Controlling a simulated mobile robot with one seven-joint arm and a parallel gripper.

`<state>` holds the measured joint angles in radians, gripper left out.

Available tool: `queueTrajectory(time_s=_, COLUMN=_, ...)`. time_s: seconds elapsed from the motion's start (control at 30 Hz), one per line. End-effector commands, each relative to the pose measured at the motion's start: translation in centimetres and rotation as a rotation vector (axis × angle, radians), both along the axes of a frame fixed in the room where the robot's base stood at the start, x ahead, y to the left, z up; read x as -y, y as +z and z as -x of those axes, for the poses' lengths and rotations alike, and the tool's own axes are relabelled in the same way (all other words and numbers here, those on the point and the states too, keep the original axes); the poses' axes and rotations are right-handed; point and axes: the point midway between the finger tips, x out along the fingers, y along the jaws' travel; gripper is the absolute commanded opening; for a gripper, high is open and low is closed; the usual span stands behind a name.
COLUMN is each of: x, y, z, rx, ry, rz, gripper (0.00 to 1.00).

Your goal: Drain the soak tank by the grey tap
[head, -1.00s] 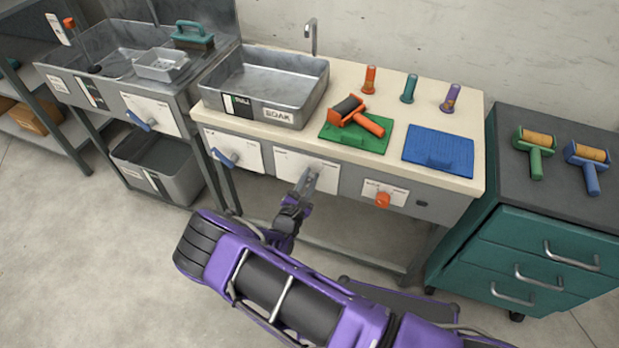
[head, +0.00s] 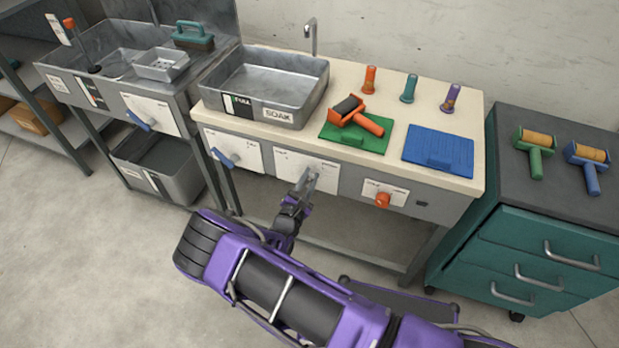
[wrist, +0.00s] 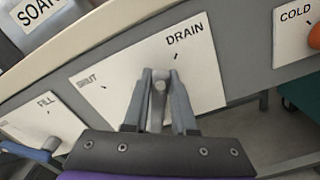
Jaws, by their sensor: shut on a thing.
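The soak tank (head: 268,92) is a grey metal basin set in the bench top, with a SOAK label and a gauge strip (head: 238,105) reading FULL. I cannot tell the water level from its grey inside. Below it, the grey tap (wrist: 159,84) sits on a white plate (wrist: 205,82) marked SHUT on the left and DRAIN on the right. My gripper (wrist: 160,82) is shut on the grey tap, with a finger on each side of it. It also shows at the bench front in the head view (head: 304,182). The fingers partly hide the tap, so its exact angle is unclear.
A blue tap (head: 226,159) on the FILL plate is left of my gripper. An orange tap (head: 383,200) on the COLD plate is to the right. A paint-roller-like tool (head: 356,115) lies on a green mat. A teal drawer cabinet (head: 540,250) stands at right.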

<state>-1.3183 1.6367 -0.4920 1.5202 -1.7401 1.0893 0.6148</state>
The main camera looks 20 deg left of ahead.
Motion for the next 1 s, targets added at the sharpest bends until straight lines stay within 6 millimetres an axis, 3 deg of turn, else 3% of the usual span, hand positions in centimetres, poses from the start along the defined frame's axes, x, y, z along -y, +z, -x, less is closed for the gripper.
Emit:
queueTrajectory(time_s=0.53, x=-0.5, y=0.1, z=0.0, rx=-0.006, ry=0.001, rz=0.072, gripper=0.0)
queueTrajectory(time_s=1.0, x=-2.9, y=0.4, z=-0.1, rx=-0.039, ry=0.001, rz=0.455, gripper=0.0)
